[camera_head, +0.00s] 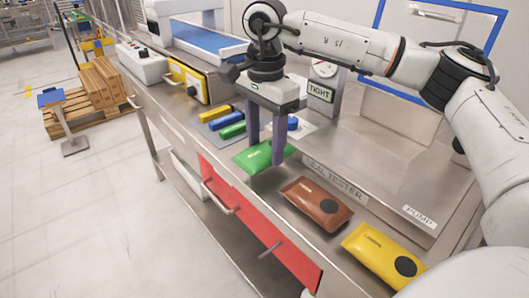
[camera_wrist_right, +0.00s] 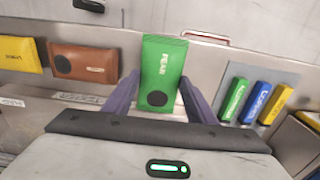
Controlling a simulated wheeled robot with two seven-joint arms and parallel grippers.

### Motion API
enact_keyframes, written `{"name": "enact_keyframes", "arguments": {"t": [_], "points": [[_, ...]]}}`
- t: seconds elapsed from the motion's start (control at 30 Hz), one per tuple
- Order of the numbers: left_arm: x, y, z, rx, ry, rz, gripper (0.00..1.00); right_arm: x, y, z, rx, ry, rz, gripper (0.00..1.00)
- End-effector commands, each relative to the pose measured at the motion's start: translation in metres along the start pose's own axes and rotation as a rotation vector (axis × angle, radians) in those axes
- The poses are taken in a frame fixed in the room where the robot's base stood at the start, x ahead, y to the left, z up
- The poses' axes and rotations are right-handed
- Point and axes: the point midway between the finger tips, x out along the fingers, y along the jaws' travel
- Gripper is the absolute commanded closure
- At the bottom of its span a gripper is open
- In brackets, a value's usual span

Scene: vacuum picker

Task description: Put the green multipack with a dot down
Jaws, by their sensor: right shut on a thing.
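The green multipack (camera_head: 256,160), marked PEAR, has a dark dot that shows in the right wrist view (camera_wrist_right: 154,98). My right gripper (camera_head: 265,154) points down with its purple fingers on either side of the pack, shut on it. The same gripper (camera_wrist_right: 160,92) shows one finger at each side of the pack in the wrist view. The pack is at the steel bench top, left of the brown pack; I cannot tell whether it touches the surface. My left gripper is not in view.
A brown pack (camera_head: 312,200) and a yellow pack (camera_head: 372,254), each with a dark dot, lie to the right along the bench. A gauge marked TIGHT (camera_head: 322,94) stands behind.

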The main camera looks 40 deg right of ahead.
Motion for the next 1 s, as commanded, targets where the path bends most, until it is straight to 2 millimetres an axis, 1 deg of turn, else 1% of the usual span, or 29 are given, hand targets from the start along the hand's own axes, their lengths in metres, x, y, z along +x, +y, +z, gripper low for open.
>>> {"name": "enact_keyframes", "arguments": {"t": [0.03, 0.1, 0.17, 0.57, 0.6, 0.7, 1.0], "points": [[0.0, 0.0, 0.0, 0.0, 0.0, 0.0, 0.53, 0.01, 0.0, -0.001, 0.001, 0.001, 0.001, 0.8], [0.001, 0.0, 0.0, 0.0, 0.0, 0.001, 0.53, 0.019, 0.0, 0.0, 0.0, 0.0, 0.0, 0.8], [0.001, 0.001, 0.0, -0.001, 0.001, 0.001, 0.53, 0.024, 0.0, 0.0, 0.0, 0.0, 0.001, 0.8], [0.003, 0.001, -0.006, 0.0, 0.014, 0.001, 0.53, 0.03, 0.0, 0.0, 0.0, -0.001, -0.001, 0.8], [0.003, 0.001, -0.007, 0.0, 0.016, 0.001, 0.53, 0.03, 0.0, 0.0, 0.0, 0.0, -0.001, 0.46], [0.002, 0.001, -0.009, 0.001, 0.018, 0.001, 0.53, 0.029, 0.0, 0.0, 0.0, 0.0, -0.001, 0.3], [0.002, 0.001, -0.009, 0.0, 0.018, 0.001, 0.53, 0.028, 0.0, 0.0, 0.0, 0.0, -0.001, 0.3]]}}
